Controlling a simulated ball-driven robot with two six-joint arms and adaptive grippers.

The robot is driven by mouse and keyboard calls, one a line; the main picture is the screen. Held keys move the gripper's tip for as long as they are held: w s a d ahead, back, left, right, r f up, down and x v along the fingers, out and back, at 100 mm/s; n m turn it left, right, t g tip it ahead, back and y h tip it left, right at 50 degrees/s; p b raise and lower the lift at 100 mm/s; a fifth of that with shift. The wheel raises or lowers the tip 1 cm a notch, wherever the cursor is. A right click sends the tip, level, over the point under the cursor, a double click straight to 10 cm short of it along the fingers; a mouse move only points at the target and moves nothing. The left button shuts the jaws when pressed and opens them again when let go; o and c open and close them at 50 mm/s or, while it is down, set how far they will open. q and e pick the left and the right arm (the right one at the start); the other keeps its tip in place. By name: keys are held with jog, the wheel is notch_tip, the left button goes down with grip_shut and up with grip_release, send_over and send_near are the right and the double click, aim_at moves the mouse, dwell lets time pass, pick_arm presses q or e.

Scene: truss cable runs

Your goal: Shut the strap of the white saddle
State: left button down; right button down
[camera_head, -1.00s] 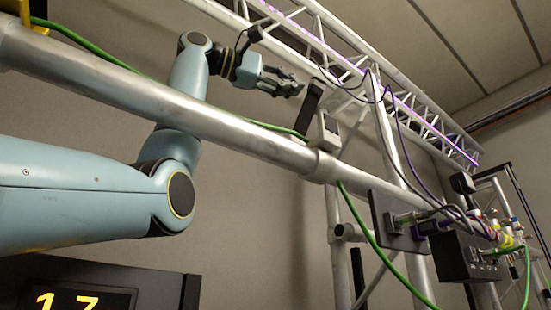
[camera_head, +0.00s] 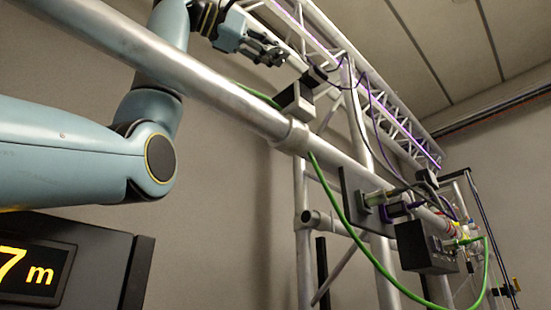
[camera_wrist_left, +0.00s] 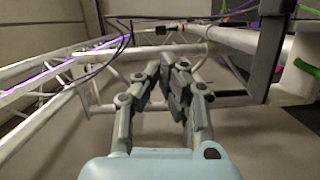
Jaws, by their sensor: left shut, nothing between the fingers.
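The white saddle (camera_head: 295,98) sits on the large slanting pipe, above a pipe collar. Its black strap (camera_head: 314,76) stands off the top of the saddle at the upper right, so the strap looks open. My left gripper (camera_head: 272,54) is just up and left of the strap, fingers together and empty, apart from it in the picture. The left wrist view shows its fingers (camera_wrist_left: 168,70) close together with nothing held. A dark upright piece (camera_wrist_left: 270,50) at the right there may be the strap; I cannot be sure. My right gripper is not seen.
The slanting pipe (camera_head: 215,95) crosses between my arm and the saddle. A green cable (camera_head: 330,190) runs along it and hangs down. A truss with purple cables (camera_head: 400,130) runs behind. A black box (camera_head: 425,248) hangs at the lower right.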

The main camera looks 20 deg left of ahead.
pick_arm(q)
jog(key=v, duration=1.2)
jog(key=shift+r, duration=0.1)
